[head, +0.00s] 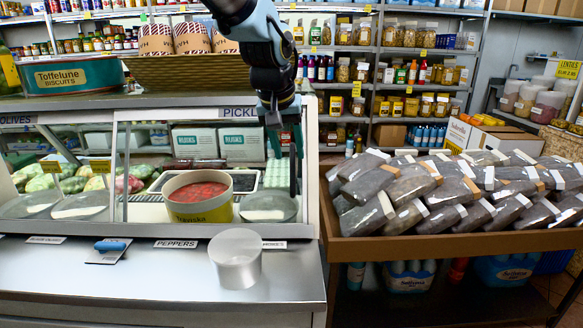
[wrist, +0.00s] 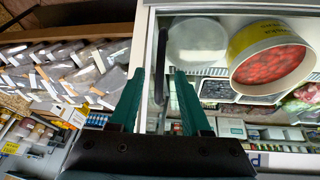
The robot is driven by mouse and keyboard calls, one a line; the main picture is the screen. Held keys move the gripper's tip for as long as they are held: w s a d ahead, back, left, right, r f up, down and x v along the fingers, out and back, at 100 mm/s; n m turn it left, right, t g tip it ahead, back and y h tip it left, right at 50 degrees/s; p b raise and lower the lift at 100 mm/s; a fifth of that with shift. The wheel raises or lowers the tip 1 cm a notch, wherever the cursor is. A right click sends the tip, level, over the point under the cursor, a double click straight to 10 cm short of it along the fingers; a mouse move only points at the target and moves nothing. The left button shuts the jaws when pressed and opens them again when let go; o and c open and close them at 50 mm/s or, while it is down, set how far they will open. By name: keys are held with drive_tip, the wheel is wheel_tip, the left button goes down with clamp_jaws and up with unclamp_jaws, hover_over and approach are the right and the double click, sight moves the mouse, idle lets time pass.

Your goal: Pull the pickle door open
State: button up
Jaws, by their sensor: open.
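The pickle door (head: 215,113) is a framed glass panel on the counter case, under a partly hidden label reading "PICKL". It looks closed, and tubs show through it. In the wrist view, its dark bar handle (wrist: 161,62) lies between the two teal fingertips of my gripper (wrist: 160,73). The fingers are apart, with gaps on both sides of the bar. In the head view, my gripper (head: 283,150) points down at the door's right end, and my arm hides part of the label and frame.
A wooden bin (head: 440,248) of dark packets is close on the right.

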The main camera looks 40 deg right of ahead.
sight(292, 167)
drive_tip(key=p+x, duration=0.1)
drive_tip(key=x, duration=0.5)
drive_tip(key=shift+w+d+f, duration=0.1)
drive_tip(key=shift+d+f, duration=0.05)
drive_tip(key=shift+f, duration=0.25)
clamp_jaws()
idle(1.0)
